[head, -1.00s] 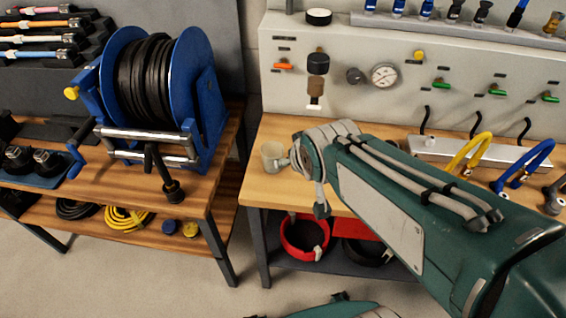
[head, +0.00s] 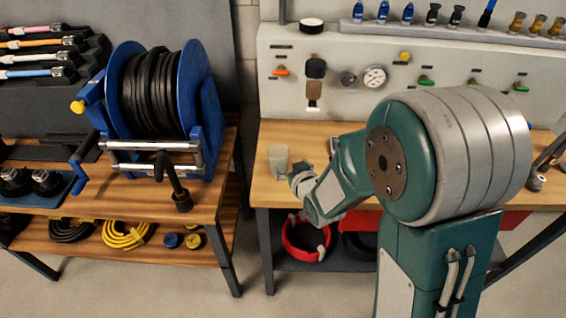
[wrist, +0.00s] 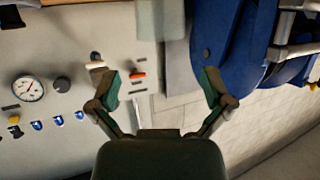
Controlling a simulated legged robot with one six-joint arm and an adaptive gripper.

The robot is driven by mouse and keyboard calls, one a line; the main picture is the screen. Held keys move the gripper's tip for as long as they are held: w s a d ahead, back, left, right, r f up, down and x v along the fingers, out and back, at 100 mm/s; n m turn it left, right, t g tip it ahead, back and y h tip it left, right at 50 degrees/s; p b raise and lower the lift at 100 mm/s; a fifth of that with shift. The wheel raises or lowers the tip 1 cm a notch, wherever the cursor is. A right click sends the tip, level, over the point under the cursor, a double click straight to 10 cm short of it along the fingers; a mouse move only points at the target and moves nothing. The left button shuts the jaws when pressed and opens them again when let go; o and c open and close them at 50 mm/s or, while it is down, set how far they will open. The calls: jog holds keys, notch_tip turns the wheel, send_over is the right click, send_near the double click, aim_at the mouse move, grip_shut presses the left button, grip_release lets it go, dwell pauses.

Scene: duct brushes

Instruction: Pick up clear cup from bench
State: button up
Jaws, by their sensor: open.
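The clear cup (head: 278,160) stands upright on the front left part of the wooden bench (head: 345,192) in the head view. It looks pale and cloudy. My gripper (head: 308,172) is just to the right of the cup, low near the bench's front edge, and apart from it as far as I can see. In the wrist view my gripper (wrist: 161,84) has its two fingers spread wide with nothing between them. A pale translucent shape at the top of the wrist view, beyond the fingers, appears to be the cup (wrist: 160,18).
A grey panel (head: 430,65) with valves and a gauge (head: 374,77) stands behind the bench. A blue hose reel (head: 195,90) sits on the left table, across a narrow gap. A red ring-shaped item (head: 303,238) is on the shelf below.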

aim_at(275, 148)
jog(key=x, duration=0.4)
jog(key=shift+d, duration=0.25)
jog(key=x, duration=0.5)
jog(key=shift+a+r, duration=0.2)
jog(key=shift+a, duration=0.2)
jog(key=shift+w+f, duration=0.1)
jog(key=shift+w, duration=0.2)
jog(key=c, duration=0.7)
